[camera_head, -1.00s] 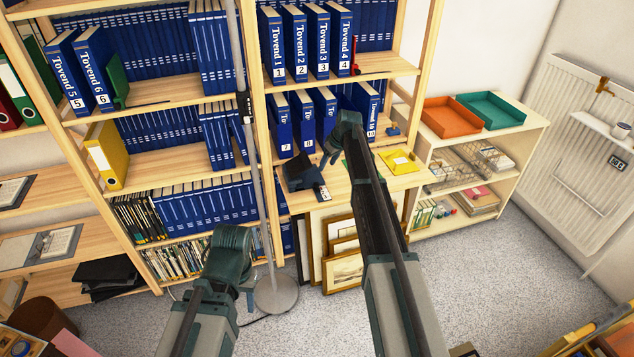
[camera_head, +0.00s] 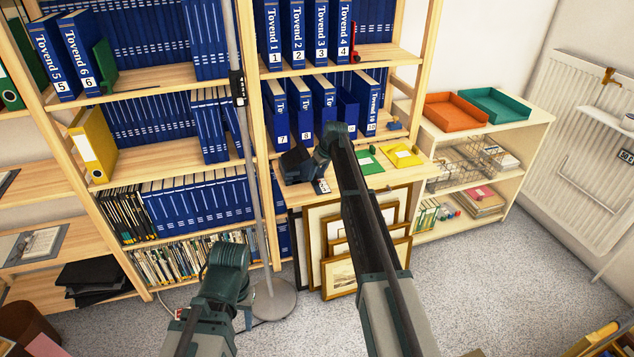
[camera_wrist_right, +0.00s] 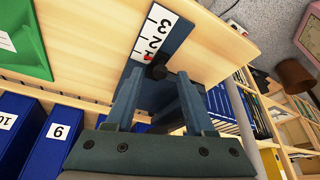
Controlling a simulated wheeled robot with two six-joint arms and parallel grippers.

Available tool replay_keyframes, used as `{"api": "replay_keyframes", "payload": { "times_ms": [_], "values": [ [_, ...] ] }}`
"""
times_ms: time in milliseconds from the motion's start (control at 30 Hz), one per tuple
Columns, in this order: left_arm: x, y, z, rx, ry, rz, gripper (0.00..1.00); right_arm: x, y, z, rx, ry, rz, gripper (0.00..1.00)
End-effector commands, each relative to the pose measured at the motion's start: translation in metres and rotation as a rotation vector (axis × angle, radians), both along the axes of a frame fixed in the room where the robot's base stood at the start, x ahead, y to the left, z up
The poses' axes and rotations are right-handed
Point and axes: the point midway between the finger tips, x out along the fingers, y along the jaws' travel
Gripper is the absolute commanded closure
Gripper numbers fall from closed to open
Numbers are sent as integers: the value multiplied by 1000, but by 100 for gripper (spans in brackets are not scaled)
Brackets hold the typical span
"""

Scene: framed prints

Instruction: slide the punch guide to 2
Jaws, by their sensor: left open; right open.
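The dark hole punch (camera_head: 296,163) stands on the wooden shelf ledge, partly behind my right gripper (camera_head: 321,163). Its white scale strip (camera_head: 321,186) sticks out at the front.
Blue numbered binders (camera_head: 300,110) stand behind the punch. A green folder (camera_head: 368,162) and a yellow folder (camera_head: 403,154) lie to its right. A lamp pole (camera_head: 238,90) rises in front of the shelves. Framed prints (camera_head: 340,245) lean below the ledge.

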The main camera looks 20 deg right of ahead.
Motion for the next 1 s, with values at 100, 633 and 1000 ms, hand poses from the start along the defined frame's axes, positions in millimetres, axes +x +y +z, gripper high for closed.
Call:
{"api": "replay_keyframes", "payload": {
  "times_ms": [100, 633, 1000],
  "values": [
    [0, 0, -7, 0, 0, 0, 50, 3, 1, -7, 0, 0, 0, 46],
    [0, 0, -6, 0, 0, 0, 50, 3, 1, -6, 0, 0, 0, 95],
    [0, 0, -6, 0, 0, 0, 50, 2, 1, -6, 0, 0, 0, 100]
  ]
}}
